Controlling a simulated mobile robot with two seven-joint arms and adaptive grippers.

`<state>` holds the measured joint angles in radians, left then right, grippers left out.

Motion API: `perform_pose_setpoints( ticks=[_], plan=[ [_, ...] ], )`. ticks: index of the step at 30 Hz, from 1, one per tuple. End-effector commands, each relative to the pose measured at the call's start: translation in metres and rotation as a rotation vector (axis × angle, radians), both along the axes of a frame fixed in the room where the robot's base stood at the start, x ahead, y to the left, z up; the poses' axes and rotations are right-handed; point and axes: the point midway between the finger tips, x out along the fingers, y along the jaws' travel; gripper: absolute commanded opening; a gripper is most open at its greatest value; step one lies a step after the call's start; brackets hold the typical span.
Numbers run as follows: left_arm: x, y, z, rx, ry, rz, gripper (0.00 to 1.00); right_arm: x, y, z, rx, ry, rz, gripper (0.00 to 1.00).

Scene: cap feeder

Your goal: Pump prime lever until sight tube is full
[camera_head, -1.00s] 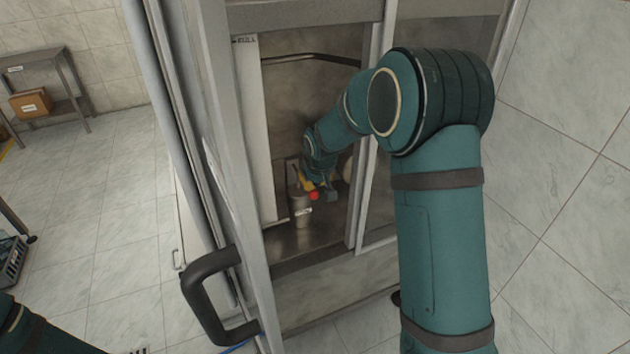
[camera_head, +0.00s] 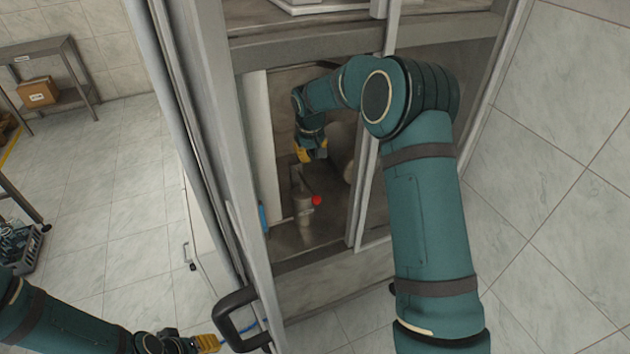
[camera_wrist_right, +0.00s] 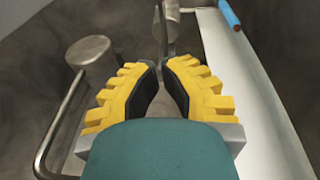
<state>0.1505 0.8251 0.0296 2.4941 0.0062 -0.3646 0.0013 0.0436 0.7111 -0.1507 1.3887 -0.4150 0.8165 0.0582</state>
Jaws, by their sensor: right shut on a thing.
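My right gripper (camera_head: 311,152) is inside the cabinet, above a grey pump body (camera_head: 304,210) with a red ball (camera_head: 317,200) beside it. In the right wrist view its yellow fingers (camera_wrist_right: 165,70) are shut on a thin metal rod (camera_wrist_right: 165,42), seemingly the prime lever, which leads toward a grey cylinder. A blue tube (camera_head: 262,216), perhaps the sight tube, stands by the white panel; it also shows in the wrist view (camera_wrist_right: 229,13). Its fill level cannot be read. My left gripper (camera_head: 207,342) is beside the black door handle (camera_head: 238,319); its jaw opening is unclear.
The cabinet frame (camera_head: 212,130) and white panel (camera_head: 262,150) border the opening at the left. A round grey knob (camera_wrist_right: 90,50) and a bent metal rail (camera_wrist_right: 52,125) lie left of the right fingers. A shelf with a box (camera_head: 38,92) stands far left.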

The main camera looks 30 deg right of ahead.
Motion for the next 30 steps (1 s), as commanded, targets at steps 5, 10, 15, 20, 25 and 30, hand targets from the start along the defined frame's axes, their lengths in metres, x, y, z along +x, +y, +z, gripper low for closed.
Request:
perform_pose_setpoints(
  ticks=[5, 10, 15, 20, 25, 30],
  plan=[
    [0.000, 0.000, 0.001, 0.000, -0.001, 0.001, 0.48, 0.000, 0.000, 0.000, 0.001, 0.004, -0.001, 0.00],
    [0.000, 0.000, 0.001, 0.000, -0.001, 0.001, 0.48, 0.000, 0.000, 0.000, 0.001, 0.003, 0.000, 0.00],
    [0.000, 0.000, 0.001, 0.000, -0.001, 0.001, 0.48, 0.002, -0.001, -0.008, 0.001, 0.004, 0.000, 0.00],
    [0.000, 0.000, 0.002, 0.000, 0.000, 0.001, 0.48, 0.005, -0.003, -0.031, 0.001, 0.007, -0.001, 0.00],
    [0.000, 0.000, 0.004, 0.000, 0.000, 0.001, 0.48, 0.012, -0.006, -0.064, 0.001, 0.007, -0.001, 0.00],
    [0.000, 0.000, 0.006, -0.001, 0.000, 0.001, 0.48, 0.019, -0.008, -0.096, 0.001, 0.006, 0.000, 0.00]
  ],
)
